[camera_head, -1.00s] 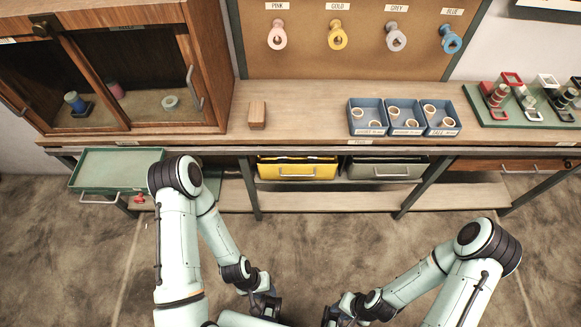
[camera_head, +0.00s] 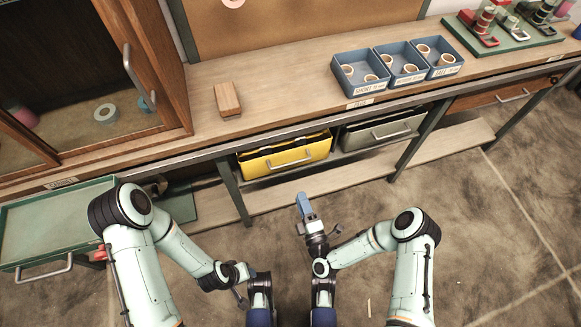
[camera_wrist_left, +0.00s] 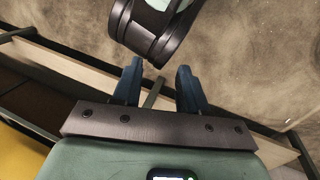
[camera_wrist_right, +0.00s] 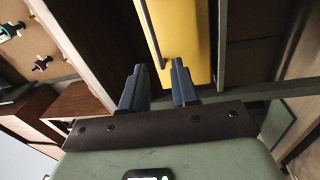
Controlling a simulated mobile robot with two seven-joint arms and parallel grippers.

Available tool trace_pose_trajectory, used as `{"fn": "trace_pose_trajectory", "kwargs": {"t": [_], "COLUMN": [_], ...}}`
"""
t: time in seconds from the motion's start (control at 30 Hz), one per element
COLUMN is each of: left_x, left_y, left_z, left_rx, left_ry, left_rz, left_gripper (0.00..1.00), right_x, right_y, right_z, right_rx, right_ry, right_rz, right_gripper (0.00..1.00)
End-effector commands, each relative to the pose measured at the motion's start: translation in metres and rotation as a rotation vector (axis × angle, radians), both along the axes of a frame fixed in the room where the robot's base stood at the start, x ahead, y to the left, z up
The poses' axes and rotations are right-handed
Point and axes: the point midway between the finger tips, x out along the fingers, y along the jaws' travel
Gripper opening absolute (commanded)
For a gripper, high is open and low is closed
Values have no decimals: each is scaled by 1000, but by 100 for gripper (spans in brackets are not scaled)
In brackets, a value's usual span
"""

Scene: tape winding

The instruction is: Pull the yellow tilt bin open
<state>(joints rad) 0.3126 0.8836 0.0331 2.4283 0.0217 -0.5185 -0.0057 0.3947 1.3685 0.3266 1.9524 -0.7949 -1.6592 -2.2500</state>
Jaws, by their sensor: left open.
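The yellow tilt bin (camera_head: 285,158) hangs under the bench, with a pale bar handle (camera_head: 290,163) across its front. A dark strip shows above its front edge. My right gripper (camera_head: 303,200) points at the bin from just in front of and below the handle, seemingly apart from it. In the right wrist view, the right gripper (camera_wrist_right: 159,68) has a gap between its fingers, with the yellow front (camera_wrist_right: 185,35) and the handle (camera_wrist_right: 153,35) beyond the tips. My left gripper (camera_wrist_left: 160,68) is open and empty; in the head view its fingers cannot be made out.
A grey bin (camera_head: 382,132) sits right of the yellow one. A green tray drawer (camera_head: 60,220) sticks out at the left. A bench leg (camera_head: 233,190) stands left of the yellow bin, above a low shelf (camera_head: 310,190). Blue boxes (camera_head: 360,95) and a wooden block (camera_head: 228,100) are on the bench.

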Motion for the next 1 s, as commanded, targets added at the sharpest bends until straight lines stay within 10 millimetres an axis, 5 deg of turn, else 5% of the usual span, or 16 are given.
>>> {"fn": "trace_pose_trajectory", "kwargs": {"t": [0.27, 0.7, 1.0], "left_x": [8, 37, 48], "left_y": [3, 18, 24], "left_z": [-9, -31, -37], "left_rx": [9, 47, 62], "left_ry": [-21, -95, -126], "left_rz": [8, 40, 51], "left_gripper": [43, 43, 43], "right_x": [19, 101, 127], "right_y": [2, 29, 37], "right_z": [7, 22, 28], "right_rx": [-54, -53, -54], "right_ry": [-89, -84, -81], "right_rz": [-41, -39, -39], "right_gripper": [29, 29, 29]}}
